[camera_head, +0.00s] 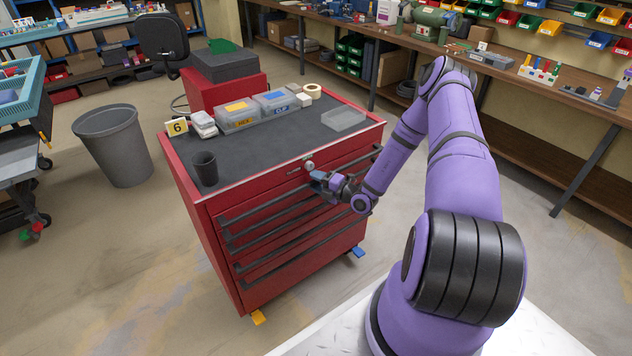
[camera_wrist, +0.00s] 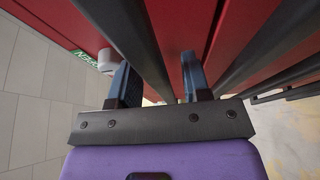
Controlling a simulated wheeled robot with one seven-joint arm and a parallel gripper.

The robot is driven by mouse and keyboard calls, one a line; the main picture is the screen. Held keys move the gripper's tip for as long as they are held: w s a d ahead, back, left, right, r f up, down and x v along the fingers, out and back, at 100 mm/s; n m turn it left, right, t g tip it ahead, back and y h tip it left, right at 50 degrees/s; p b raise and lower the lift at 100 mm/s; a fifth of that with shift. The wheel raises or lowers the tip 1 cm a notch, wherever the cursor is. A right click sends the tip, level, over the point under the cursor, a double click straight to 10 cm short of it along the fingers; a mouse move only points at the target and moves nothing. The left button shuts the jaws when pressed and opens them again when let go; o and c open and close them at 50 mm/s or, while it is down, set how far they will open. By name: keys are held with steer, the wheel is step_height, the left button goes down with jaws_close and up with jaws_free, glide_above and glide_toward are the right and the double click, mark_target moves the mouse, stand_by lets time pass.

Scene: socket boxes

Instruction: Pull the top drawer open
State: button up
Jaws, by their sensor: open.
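The red tool cabinet (camera_head: 200,220) has a dark top and several drawers with long black bar handles. The top drawer handle (camera_head: 265,204) runs across the front just under the top edge; the drawer looks closed. My gripper (camera_head: 318,180) is at the cabinet front, around the middle-right of that handle. In the wrist view its two blue fingers (camera_wrist: 157,80) are apart, with a black handle bar (camera_wrist: 138,45) running between them. Contact cannot be told. A round silver lock (camera_head: 309,165) sits above the gripper; it also shows in the wrist view (camera_wrist: 106,62) beside a green label.
On the cabinet top stand a black cup (camera_head: 204,168), a yellow "6" sign (camera_head: 177,127), clear boxes (camera_head: 238,117), a tape roll (camera_head: 312,91) and a clear tray (camera_head: 344,118). A grey bin (camera_head: 113,145) stands left. Floor before the cabinet is clear apart from my base.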

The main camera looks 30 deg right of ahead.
steer(key=shift+w, duration=0.1)
jaws_close()
